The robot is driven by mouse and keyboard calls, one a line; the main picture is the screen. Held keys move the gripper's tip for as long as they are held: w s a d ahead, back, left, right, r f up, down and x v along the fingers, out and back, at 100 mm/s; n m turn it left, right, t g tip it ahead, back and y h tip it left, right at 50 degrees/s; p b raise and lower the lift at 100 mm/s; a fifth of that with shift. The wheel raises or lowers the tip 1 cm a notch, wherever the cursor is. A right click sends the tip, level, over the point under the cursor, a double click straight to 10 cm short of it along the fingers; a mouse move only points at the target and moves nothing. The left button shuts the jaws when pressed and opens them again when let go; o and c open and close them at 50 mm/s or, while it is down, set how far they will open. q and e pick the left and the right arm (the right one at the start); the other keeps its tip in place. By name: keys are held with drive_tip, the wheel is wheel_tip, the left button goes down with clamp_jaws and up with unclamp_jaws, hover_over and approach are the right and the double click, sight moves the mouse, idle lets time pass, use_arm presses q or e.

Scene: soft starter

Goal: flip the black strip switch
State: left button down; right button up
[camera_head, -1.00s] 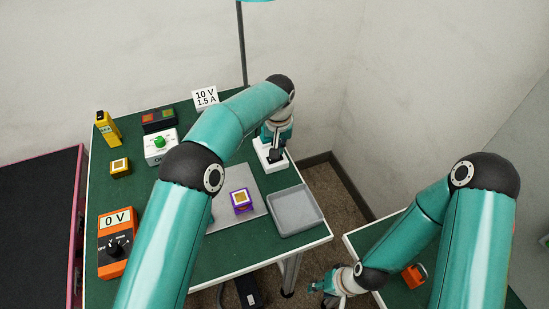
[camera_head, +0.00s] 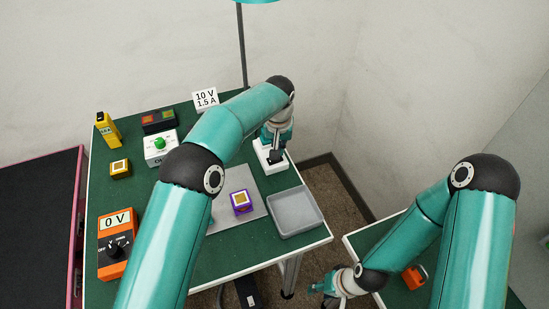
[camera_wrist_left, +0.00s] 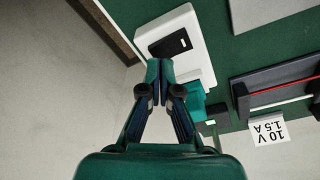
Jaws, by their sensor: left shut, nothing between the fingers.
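The white power strip (camera_head: 262,150) lies at the table's back right edge, partly hidden by my left arm. In the left wrist view, the strip's black switch (camera_wrist_left: 170,43) shows on its white housing (camera_wrist_left: 187,25). My left gripper (camera_wrist_left: 159,66) is shut and empty, its fingertips over the housing close beside the switch. I cannot tell whether they touch it. In the head view, my left gripper (camera_head: 276,154) points down at the strip. My right gripper (camera_head: 322,290) hangs low at the front, away from the strip; its opening is unclear.
A grey tray (camera_head: 296,211) and a purple-framed block (camera_head: 241,202) on a grey mat are in front of the strip. A 10 V 1.5 A sign (camera_head: 205,98), a white box with a green knob (camera_head: 160,146) and an orange meter (camera_head: 116,243) reading 0 V stand left.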

use_arm(q)
drive_tip(key=shift+f+b, duration=0.65)
drive_tip(key=shift+f, duration=0.35)
idle(0.6)
drive_tip(key=shift+r+p, duration=2.9)
drive_tip(key=shift+r, duration=0.65)
drive_tip(key=shift+f, duration=0.1)
